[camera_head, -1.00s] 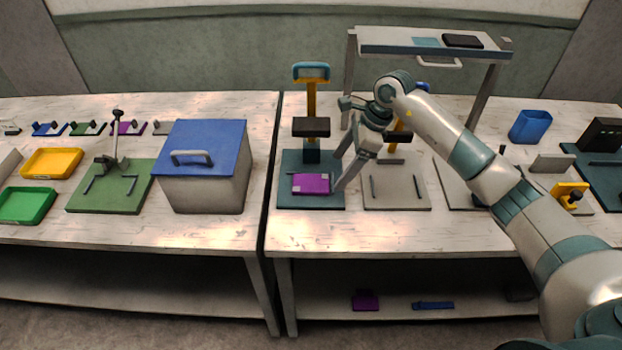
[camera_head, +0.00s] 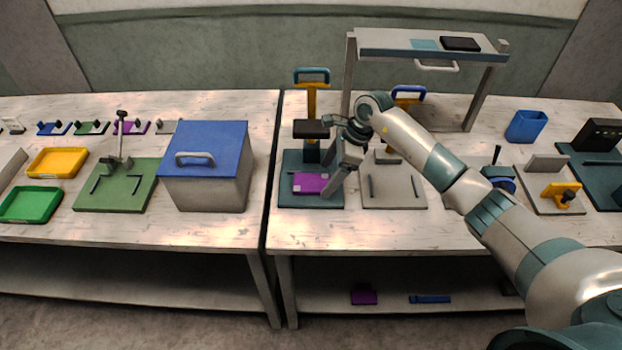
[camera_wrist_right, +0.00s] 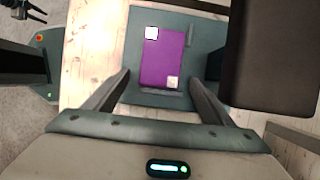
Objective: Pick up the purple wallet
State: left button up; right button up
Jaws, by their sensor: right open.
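The purple wallet (camera_head: 309,183) lies flat on the teal base plate of the left stand on the right table. It has pale patches, which show at two corners in the wrist view (camera_wrist_right: 165,58). My right gripper (camera_head: 329,192) is open and empty, just right of the wallet and above the plate in the head view. In the wrist view its fingers (camera_wrist_right: 160,79) are spread either side of the wallet's near end, apart from it. A small dark jaw-like part (camera_wrist_right: 24,10) at the wrist view's top left may be my left gripper; its state is unclear.
A black block (camera_head: 311,129) on the stand's yellow post overhangs behind the wallet; it looms at right in the wrist view (camera_wrist_right: 285,50). A grey plate (camera_head: 394,196) with bars lies to the right. A blue-lidded box (camera_head: 207,150) stands on the left table.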

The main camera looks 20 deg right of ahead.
jog(key=shift+x, duration=0.8)
jog(key=shift+s, duration=0.1)
jog(key=shift+c, duration=0.4)
jog(key=c, duration=1.1)
jog(key=shift+r, duration=0.15)
jog(key=shift+r+b, duration=0.5)
jog(key=shift+r, duration=0.05)
notch_tip(320, 180, up, 2)
jog(key=shift+d+r+b, duration=0.1)
jog(key=shift+b, duration=0.75)
jog(key=s+d+r+b, duration=0.5)
jog(key=s+d+r, duration=0.2)
jog(key=s+d, duration=0.1)
jog(key=shift+d+r, duration=0.25)
